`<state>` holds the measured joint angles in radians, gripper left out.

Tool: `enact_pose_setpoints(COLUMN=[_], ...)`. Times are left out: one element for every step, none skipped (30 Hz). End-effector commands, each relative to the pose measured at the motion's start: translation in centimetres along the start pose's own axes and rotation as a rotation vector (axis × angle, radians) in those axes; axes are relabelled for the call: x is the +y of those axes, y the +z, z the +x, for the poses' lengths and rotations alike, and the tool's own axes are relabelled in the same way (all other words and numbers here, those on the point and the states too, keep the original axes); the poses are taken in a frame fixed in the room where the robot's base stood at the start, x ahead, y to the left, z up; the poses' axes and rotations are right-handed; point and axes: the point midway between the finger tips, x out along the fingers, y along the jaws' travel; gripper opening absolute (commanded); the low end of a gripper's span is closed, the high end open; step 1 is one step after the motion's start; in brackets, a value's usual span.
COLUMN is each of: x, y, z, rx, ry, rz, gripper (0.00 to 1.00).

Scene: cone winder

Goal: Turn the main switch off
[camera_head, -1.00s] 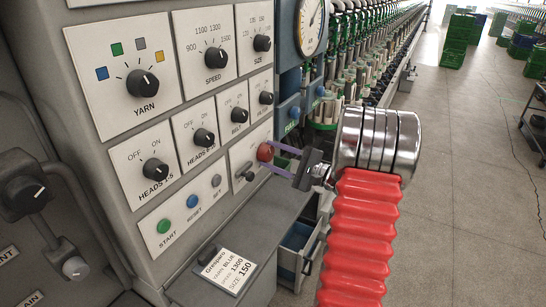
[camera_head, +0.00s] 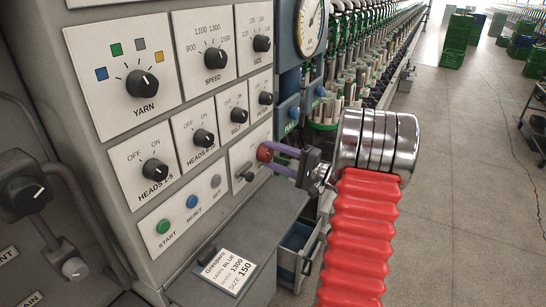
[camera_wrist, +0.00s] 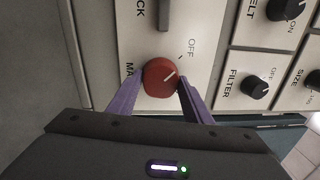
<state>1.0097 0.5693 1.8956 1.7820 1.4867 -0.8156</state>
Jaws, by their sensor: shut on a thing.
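The main switch is a red round knob (camera_head: 264,153) on the lower right of the grey control panel. In the wrist view the gripper (camera_wrist: 161,85) is shut on the knob, one finger at each side. The knob's label is partly hidden behind a finger; only "MA" shows.
A grey lock lever (camera_head: 244,171) sits just left of the knob. Black FILTER (camera_wrist: 255,87) and BELT dials are nearby. A grey ledge with a job card (camera_head: 230,268) lies below the panel. Open floor is at the right.

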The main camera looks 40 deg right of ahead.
Motion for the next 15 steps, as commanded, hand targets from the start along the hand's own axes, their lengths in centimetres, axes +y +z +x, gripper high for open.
enact_pose_setpoints(x=[0.43,0.44,0.45,0.46,0.46,0.47,0.47,0.45,0.42,0.39,0.36,0.33,0.3,0.28,0.26], y=[0.25,0.25,0.26,0.26,0.26,0.26,0.26,0.25,0.23,0.21,0.19,0.17,0.16,0.15,0.13], z=[0.01,0.01,0.01,0.01,0.01,0.01,0.01,0.01,0.01,0.01,0.01,0.01,0.01,0.01,0.01], rx=[-0.005,-0.006,-0.006,-0.006,-0.006,-0.005,-0.005,-0.005,-0.004,-0.004,-0.004,-0.003,-0.003,-0.003,-0.003], ry=[0.007,0.007,0.007,0.007,0.007,0.008,0.007,0.007,0.007,0.006,0.006,0.005,0.005,0.005,0.004], rz=[0.005,0.005,0.005,0.005,0.005,0.006,0.006,0.006,0.005,0.005,0.005,0.004,0.004,0.004,0.004], gripper=[0.23,0.23,0.23,0.23,0.23,0.46,0.48,0.51,0.53,0.56,0.58,0.6,0.63,0.64,0.64])
